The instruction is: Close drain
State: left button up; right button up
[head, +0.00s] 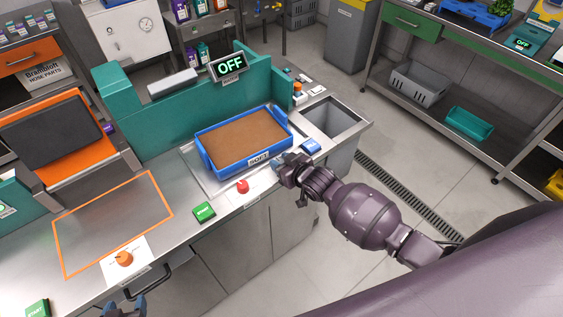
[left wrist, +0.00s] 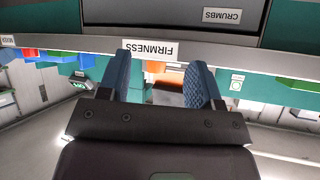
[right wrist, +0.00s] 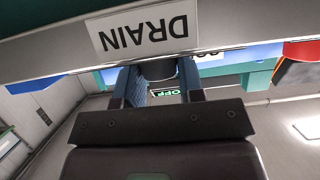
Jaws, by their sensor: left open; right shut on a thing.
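The DRAIN label (right wrist: 145,32) is on the counter's front in the right wrist view. My right gripper (right wrist: 160,88) is shut on a dark rounded drain handle (right wrist: 157,70) just beside that label. In the head view, my right gripper (head: 283,166) is at the counter's front edge, in front of the blue tray (head: 207,160), and hides the handle. My left gripper (head: 124,308) is open and empty at the bottom of the head view. In the left wrist view, its fingers (left wrist: 160,85) are apart below the FIRMNESS label (left wrist: 150,49).
An orange knob (head: 124,259), a green button (head: 204,212) and a red button (head: 243,186) line the counter front. A display reads OFF (head: 230,66). An open sink basin (head: 330,118) is at the counter's right end. The floor beyond is clear around a grate (head: 410,203).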

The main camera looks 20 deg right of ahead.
jog(key=shift+n+y, duration=0.3)
jog(key=shift+y, duration=0.1)
jog(key=shift+w+d+n+g+y, duration=0.15)
jog(key=shift+n+g+y, duration=0.15)
jog(key=shift+n+g, duration=0.15)
jog(key=shift+f+n+g+y+b, duration=0.1)
jog(key=shift+n+g+y+b, duration=0.35)
jog(key=shift+n+y+b, duration=0.4)
jog(key=n+g+y+b, duration=0.1)
jog(key=n+b, duration=0.1)
jog(key=b, duration=0.1)
jog(key=shift+y, duration=0.35)
jog(key=shift+n+g+y+b, duration=0.4)
jog(key=shift+g+b, duration=0.1)
jog(key=shift+b, duration=0.2)
jog(key=o, duration=0.9)
jog(key=shift+r, duration=0.2)
jog(key=shift+d, duration=0.1)
